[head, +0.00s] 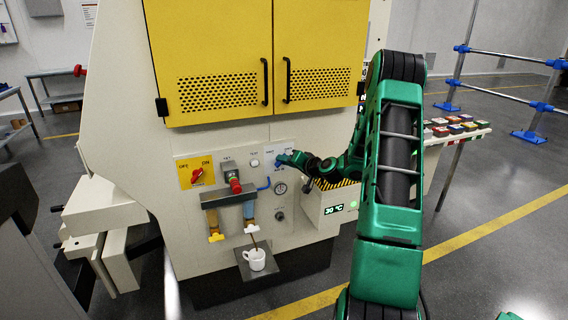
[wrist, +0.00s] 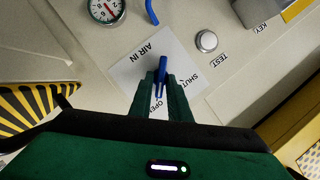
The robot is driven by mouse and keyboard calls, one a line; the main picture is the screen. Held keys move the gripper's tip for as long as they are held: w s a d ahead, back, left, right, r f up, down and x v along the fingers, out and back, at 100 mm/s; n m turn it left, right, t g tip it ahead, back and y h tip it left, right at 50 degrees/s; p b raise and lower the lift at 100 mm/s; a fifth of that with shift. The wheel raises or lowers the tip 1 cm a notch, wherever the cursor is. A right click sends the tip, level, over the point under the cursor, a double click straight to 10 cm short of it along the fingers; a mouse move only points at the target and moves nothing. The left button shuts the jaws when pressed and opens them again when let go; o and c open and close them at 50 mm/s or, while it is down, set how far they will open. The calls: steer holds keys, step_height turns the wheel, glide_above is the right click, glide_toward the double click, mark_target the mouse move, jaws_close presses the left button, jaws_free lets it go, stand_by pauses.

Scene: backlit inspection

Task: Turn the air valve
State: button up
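The air valve's blue handle (wrist: 161,70) stands on a white plate (wrist: 135,72) marked AIR IN, SHUT and OPEN in the wrist view. The handle runs down the picture, its lower end near the word OPEN. My gripper (wrist: 162,84) has one green finger on each side of the handle, close against it, and appears shut on it. The fingers cover part of the lettering. In the head view my gripper (head: 284,158) is at the upper right of the machine's control panel, and it mostly hides the valve.
A round gauge (head: 280,188) and a blue bent pipe (head: 264,184) are below the valve. A silver TEST button (wrist: 207,41) is beside the plate. A box with black-yellow stripes (head: 329,207) stands close on the right.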

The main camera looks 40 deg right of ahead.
jaws_close()
steer(key=shift+w+a+f+n+g+h, duration=0.1)
steer(key=shift+a+n+g+h, duration=0.3)
steer(key=shift+n+h, duration=1.3)
steer(key=shift+w+a+r+n+g+h, duration=0.1)
steer(key=shift+a+n+g+h, duration=0.55)
steer(key=shift+n, duration=1.8)
steer(key=shift+w+a+f+n+g+h, duration=0.1)
steer(key=shift+n+h, duration=1.45)
steer(key=shift+n, duration=0.5)
steer(key=shift+s, duration=0.1)
